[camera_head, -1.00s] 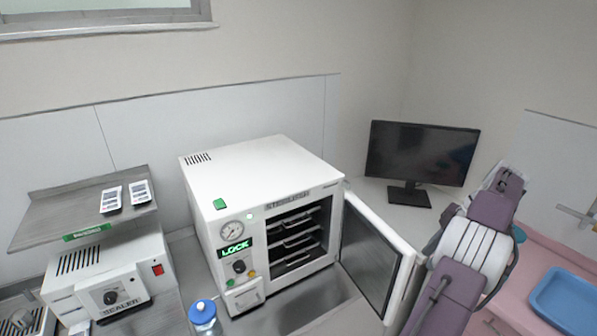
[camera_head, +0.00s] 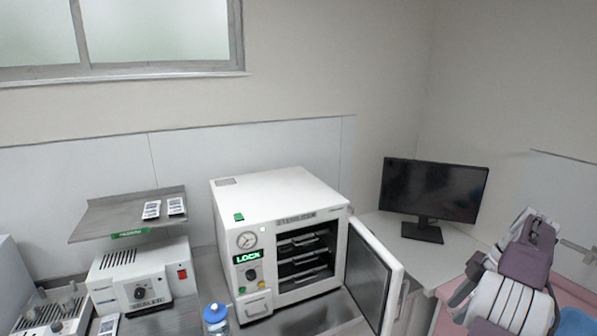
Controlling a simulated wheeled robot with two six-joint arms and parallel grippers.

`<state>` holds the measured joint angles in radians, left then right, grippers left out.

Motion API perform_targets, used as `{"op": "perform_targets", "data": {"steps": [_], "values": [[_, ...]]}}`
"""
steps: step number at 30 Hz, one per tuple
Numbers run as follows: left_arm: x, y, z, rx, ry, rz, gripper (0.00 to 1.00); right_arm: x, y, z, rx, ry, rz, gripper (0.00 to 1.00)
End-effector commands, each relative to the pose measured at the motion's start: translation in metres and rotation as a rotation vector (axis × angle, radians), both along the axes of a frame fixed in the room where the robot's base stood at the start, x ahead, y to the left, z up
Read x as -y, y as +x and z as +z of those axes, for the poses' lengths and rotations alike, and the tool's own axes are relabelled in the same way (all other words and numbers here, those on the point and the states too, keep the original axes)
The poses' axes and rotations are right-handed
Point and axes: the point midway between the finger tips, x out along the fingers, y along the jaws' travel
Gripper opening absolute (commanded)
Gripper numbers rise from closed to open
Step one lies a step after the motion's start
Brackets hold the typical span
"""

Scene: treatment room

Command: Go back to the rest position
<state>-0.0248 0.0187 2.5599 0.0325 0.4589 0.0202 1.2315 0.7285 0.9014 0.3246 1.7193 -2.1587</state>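My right arm, with purple-grey and white links, stands at the right edge of the head view. My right gripper (camera_head: 534,229) is at its upper end, pointing away, to the right of the monitor and apart from the sterilizer. Its fingers are too small and too turned away to tell whether they are open or shut. I see nothing held in it. My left gripper and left arm are not in view.
A white sterilizer (camera_head: 280,197) stands on the counter, its door (camera_head: 368,275) swung open to the right. A monitor (camera_head: 434,190) is behind the door. At left are a sealer (camera_head: 140,275), a shelf (camera_head: 110,219) and a blue-capped jar (camera_head: 215,314). A pink surface lies at right.

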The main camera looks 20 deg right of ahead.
Motion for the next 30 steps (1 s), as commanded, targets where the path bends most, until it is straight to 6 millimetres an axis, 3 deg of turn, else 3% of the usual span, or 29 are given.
{"op": "perform_targets", "data": {"steps": [5, 11, 14, 16, 19, 21, 24, 27, 30], "values": [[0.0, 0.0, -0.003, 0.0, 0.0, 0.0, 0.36, -0.025, 0.038, 0.014, 0.014, -0.033, 0.107, 0.33], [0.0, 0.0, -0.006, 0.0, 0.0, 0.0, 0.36, -0.085, 0.082, 0.025, 0.013, -0.034, 0.275, 0.33], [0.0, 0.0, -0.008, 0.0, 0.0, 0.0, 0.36, -0.129, 0.1, 0.027, -0.002, -0.025, 0.385, 0.33], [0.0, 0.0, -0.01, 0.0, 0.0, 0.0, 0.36, -0.169, 0.112, 0.024, -0.018, -0.023, 0.47, 0.33], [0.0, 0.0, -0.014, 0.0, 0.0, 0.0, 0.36, -0.247, 0.12, 0.009, -0.081, -0.034, 0.552, 0.33], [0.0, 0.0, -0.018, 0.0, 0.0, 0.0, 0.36, -0.306, 0.111, -0.012, -0.154, -0.064, 0.539, 0.33], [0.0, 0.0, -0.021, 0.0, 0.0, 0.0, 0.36, -0.364, 0.079, -0.05, -0.246, -0.132, 0.409, 0.33], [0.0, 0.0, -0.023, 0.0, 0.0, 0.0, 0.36, -0.392, 0.039, -0.092, -0.307, -0.199, 0.172, 0.33], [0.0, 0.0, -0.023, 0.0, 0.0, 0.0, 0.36, -0.391, 0.005, -0.128, -0.335, -0.229, -0.164, 0.33]]}}
